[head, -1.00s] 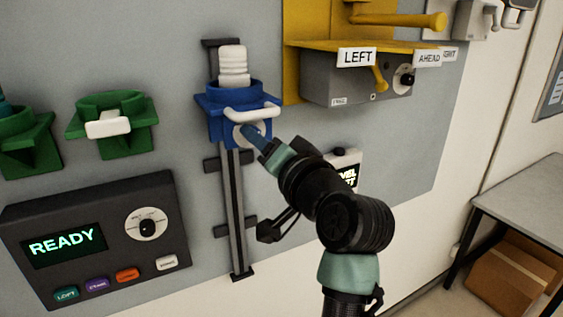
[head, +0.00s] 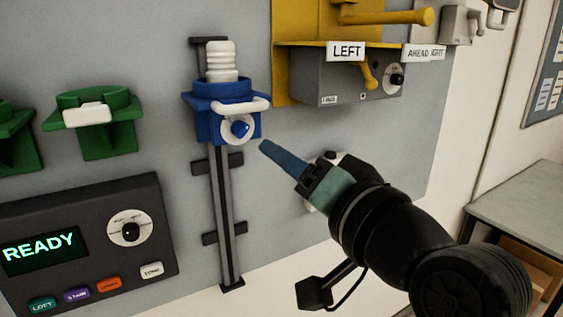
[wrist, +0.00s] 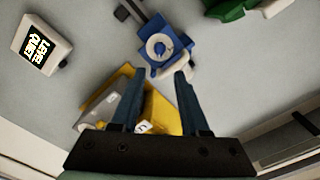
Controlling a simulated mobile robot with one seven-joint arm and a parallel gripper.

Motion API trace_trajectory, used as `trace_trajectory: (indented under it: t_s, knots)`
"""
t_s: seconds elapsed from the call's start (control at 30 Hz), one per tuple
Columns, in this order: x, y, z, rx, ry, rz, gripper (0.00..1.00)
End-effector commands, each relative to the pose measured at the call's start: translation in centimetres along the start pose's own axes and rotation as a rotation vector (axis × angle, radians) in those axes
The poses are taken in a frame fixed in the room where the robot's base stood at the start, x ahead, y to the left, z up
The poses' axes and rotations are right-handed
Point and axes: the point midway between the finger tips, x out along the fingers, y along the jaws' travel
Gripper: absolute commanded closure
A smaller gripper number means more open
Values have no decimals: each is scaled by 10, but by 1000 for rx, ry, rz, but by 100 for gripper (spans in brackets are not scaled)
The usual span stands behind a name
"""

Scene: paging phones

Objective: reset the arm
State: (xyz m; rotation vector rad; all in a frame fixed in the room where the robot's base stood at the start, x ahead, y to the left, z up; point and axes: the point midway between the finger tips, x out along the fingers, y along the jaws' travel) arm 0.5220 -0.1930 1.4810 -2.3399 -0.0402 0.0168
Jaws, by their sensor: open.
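My gripper (head: 264,148) is in front of the wall panel, a little right of and below the blue bracket (head: 205,125). In the wrist view my gripper (wrist: 160,72) shows two blue fingers spread apart with nothing between them. The blue bracket holds a white ribbed piece (head: 220,62) and has a white handle (head: 242,106). A round white dial with a blue knob (head: 240,128) is on its front, clear of my fingers. The bracket also shows in the wrist view (wrist: 178,37), beyond the fingertips.
A yellow bracket (head: 289,60) with a grey box (head: 330,82) and LEFT sign (head: 346,50) is at upper right. A dark console (head: 150,200) reading READY is at lower left. Green holders (head: 110,135) are at left. A grey table (head: 520,203) stands at right.

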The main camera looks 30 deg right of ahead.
Motion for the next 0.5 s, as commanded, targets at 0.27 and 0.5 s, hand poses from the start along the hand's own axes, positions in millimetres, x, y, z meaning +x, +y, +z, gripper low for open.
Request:
trace_trajectory:
  t_s: [0.27,0.5]
  knots:
    - [3,-8,2,-28,16,-8,55]
    - [6,-122,11,-410,316,-137,55]
